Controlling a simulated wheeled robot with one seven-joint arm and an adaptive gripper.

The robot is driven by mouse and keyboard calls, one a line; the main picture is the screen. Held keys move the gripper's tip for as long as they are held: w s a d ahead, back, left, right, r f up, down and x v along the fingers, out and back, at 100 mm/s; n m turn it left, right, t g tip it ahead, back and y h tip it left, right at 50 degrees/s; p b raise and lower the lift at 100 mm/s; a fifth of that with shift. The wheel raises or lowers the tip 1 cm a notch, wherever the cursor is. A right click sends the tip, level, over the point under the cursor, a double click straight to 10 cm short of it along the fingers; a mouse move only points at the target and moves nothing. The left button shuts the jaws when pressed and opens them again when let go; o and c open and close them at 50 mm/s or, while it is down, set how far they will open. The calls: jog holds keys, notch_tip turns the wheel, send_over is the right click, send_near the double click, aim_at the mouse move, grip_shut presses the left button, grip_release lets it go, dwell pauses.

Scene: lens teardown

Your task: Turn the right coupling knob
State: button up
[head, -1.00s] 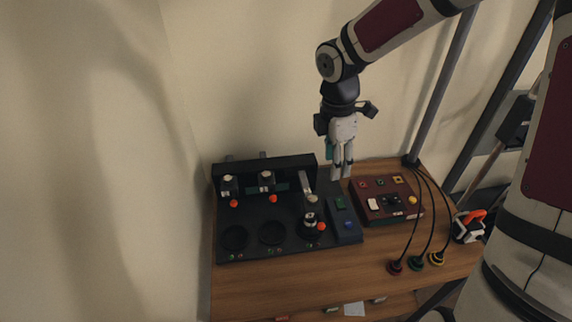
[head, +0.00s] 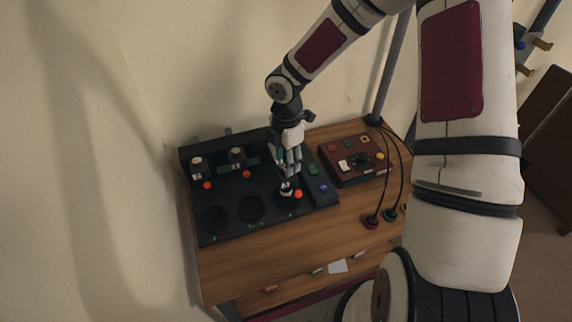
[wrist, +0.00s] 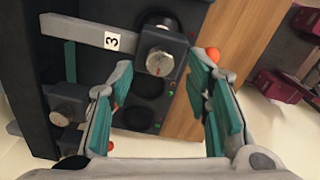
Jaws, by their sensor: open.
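The right coupling knob, a silver-grey cap on a dark body, shows in the head view (head: 287,188) at the right of the black panel. In the wrist view the knob (wrist: 160,52) sits beyond the fingertips, at the end of a grey arm (wrist: 85,31) labelled 3. My gripper (head: 287,172) is directly above the knob in the head view and partly hides it. In the wrist view its teal-padded fingers (wrist: 165,68) are spread with the knob framed between their tips; I cannot tell whether they touch it.
Two similar knobs (head: 198,163) (head: 236,155) stand at the left of the black panel (head: 225,222). An orange ball (head: 298,194) is close beside the right knob. A dark red box (head: 350,176) and cabled plugs (head: 370,221) lie to the right.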

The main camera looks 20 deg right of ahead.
jog(key=shift+f, duration=1.3)
jog(key=shift+c, duration=0.5)
grip_shut()
